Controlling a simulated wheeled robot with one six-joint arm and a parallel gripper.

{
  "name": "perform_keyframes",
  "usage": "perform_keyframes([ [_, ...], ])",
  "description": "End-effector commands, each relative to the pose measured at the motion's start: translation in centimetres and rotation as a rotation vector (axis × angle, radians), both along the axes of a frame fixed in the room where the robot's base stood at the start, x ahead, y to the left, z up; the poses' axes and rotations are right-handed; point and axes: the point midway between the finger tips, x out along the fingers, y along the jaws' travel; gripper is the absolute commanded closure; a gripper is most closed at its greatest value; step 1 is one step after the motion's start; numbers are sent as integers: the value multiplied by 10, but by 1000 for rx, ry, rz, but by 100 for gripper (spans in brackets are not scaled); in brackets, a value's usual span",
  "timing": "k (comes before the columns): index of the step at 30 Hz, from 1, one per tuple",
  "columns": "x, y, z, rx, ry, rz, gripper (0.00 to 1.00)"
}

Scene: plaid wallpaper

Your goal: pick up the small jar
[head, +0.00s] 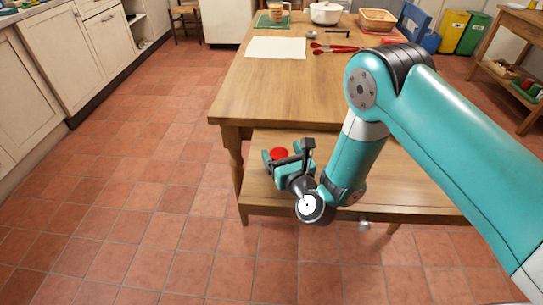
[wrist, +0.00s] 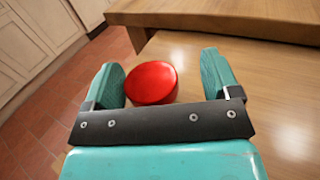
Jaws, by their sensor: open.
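The small jar shows as a round red lid (wrist: 151,83) in the wrist view, standing on the wooden bench (wrist: 205,66). Its body is hidden beneath the lid in that view. In the head view the red lid (head: 279,153) shows beside my gripper (head: 287,156), partly covered by it. My gripper is open, its two teal fingers apart, in the wrist view (wrist: 168,80). The lid appears between the fingers, closer to the left one. I cannot tell whether the fingers reach down around the jar or are still above it.
The wooden table (head: 265,86) stands behind and above the bench, its edge close beyond the gripper. On it are a white sheet (head: 275,48), red utensils (head: 335,47), a white pot (head: 326,13) and a basket (head: 378,19). Tiled floor (head: 140,160) at left is clear.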

Motion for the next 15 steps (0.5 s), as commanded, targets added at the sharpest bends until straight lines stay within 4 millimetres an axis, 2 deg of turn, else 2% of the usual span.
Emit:
perform_keyframes([
  [3,-2,6,-1,1,0,10,20],
  [10,-3,8,-1,2,1,13,73],
  [11,-3,8,-1,2,1,13,77],
  [15,-2,7,0,1,0,11,77],
])
